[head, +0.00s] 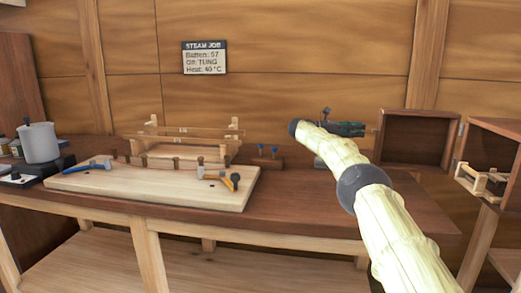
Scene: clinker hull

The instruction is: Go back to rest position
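My arm, in a pale padded sleeve, reaches up from the lower right in the head view. My gripper (352,129) is a small dark shape at its far end, above the back right part of the wooden workbench (330,213). It points to the right and appears clear of the bench top. Its fingers are too small and too dark to tell whether they are open or shut, and I see no object clearly held in it. The arm hides part of the bench behind it.
A pale board (150,187) on the bench holds a blue-handled tool (85,167) and a hammer (225,178). A wooden rack (185,140) stands behind. A grey pot (39,142) is at left. Open wooden boxes (415,140) are at right. A sign (204,58) hangs on the wall.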

